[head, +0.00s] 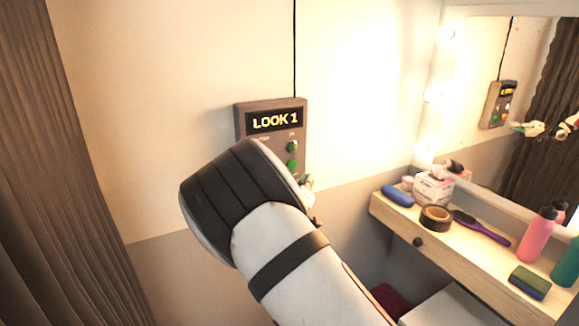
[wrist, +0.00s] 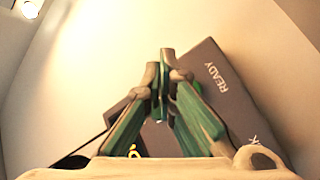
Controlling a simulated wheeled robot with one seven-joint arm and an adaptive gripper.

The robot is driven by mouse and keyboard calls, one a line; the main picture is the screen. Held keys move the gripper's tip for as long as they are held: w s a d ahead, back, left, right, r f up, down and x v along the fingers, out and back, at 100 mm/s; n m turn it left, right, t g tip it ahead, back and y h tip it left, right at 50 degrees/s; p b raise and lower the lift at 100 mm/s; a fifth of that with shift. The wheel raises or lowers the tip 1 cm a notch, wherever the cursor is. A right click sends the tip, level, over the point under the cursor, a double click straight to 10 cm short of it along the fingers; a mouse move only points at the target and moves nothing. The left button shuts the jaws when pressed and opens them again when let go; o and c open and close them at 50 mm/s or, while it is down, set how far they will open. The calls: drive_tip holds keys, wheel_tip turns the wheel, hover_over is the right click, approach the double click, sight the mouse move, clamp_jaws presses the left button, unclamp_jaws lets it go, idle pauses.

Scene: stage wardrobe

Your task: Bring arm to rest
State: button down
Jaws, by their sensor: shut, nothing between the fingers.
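My gripper (wrist: 160,65) shows in the wrist view with its two fingers together and nothing between them. It is in front of a dark wall panel (wrist: 222,85) marked "READY". A green button on the panel is partly hidden behind the fingers. In the head view the same panel (head: 270,118) hangs on the wall with a lit "LOOK 1" display and green buttons. My arm's dark, padded elbow and white link cover the panel's lower part, and my gripper is mostly hidden behind them. I cannot tell whether the fingertips touch the panel.
A wooden shelf (head: 405,221) at right bears a blue case (head: 397,196), tissue box (head: 434,188), tape roll (head: 435,218), purple brush (head: 482,228), pink bottle (head: 537,236) and sponge (head: 530,282). A mirror (head: 520,110) stands above. A grey curtain (head: 50,170) hangs at left.

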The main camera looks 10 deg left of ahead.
drive_tip(key=shift+d, duration=0.1)
drive_tip(key=d+r+m+g+y+b, duration=0.1)
drive_tip(key=d+r+m+g+y, duration=0.3)
drive_tip(key=d, duration=0.4)
drive_tip(key=s+d+r+m+g+y+b, duration=0.15)
drive_tip(key=s+d+r+g, duration=0.3)
drive_tip(key=s+r, duration=0.5)
drive_tip(key=s+d+f+g, duration=0.1)
drive_tip(key=s+d, duration=0.2)
drive_tip(key=s, duration=0.8)
drive_tip(key=s+d+f+m+g+h+b, duration=0.1)
drive_tip(key=s+d, duration=0.3)
drive_tip(key=s, duration=0.7)
drive_tip(key=s+d+f+m+g, duration=0.1)
drive_tip(key=s+d+g, duration=0.1)
drive_tip(key=s, duration=0.9)
drive_tip(key=shift+s+d+b, duration=0.25)
drive_tip(key=shift+d+b, duration=0.1)
drive_tip(key=shift+d, duration=0.4)
drive_tip(key=shift+f+h, duration=0.1)
drive_tip(key=shift+h, duration=0.15)
drive_tip(key=shift+s, duration=0.25)
